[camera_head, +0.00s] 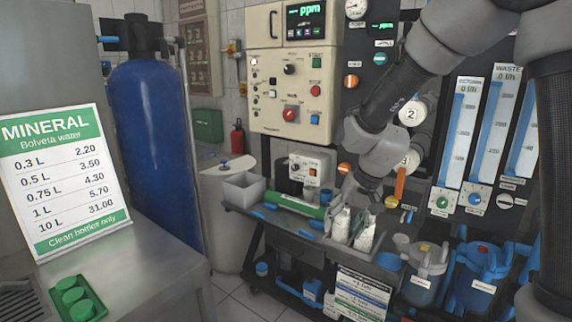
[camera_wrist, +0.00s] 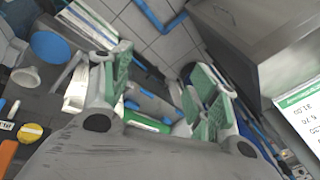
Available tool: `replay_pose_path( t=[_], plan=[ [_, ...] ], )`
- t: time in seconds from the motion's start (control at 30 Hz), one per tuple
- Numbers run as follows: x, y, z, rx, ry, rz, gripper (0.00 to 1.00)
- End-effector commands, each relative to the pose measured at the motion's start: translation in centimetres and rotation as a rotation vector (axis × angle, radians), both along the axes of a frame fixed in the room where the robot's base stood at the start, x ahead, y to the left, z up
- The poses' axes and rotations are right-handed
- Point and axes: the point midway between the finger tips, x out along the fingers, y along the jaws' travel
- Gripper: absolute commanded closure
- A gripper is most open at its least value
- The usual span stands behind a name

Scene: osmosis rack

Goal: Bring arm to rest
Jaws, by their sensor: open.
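My arm (camera_head: 383,150) reaches in from the upper right of the head view and bends down over a dark workbench (camera_head: 283,228). My gripper (camera_wrist: 160,66) shows in the wrist view with its two green-padded fingers spread apart and nothing between the pads.
A grey bin (camera_head: 244,188) stands at the bench's left end. Control panels (camera_head: 290,85) and flow meters (camera_head: 490,130) line the wall behind. Blue-lidded filter housings (camera_head: 478,277) sit low at right. A metal counter (camera_head: 150,258) with a price sign (camera_head: 65,180) is at left. Tiled floor lies between.

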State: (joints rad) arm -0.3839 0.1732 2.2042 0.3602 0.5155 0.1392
Motion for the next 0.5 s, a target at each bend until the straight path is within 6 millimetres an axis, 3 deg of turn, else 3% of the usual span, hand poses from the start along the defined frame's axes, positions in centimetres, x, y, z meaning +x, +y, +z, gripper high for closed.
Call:
replay_pose_path(
  t=[0.03,0.1,0.3,0.4,0.5],
  plan=[
    [-2.7,-2.6,2.0,-0.034,0.02,0.057,0.4],
    [-6.5,-6.1,4.0,-0.089,0.053,0.131,0.4],
    [-16.1,-14.9,8.6,-0.221,0.08,0.205,0.4],
    [-19.2,-17.9,10.2,-0.262,0.03,0.165,0.4],
    [-20.9,-19.6,11.6,-0.276,-0.056,0.109,0.4]
  ],
)
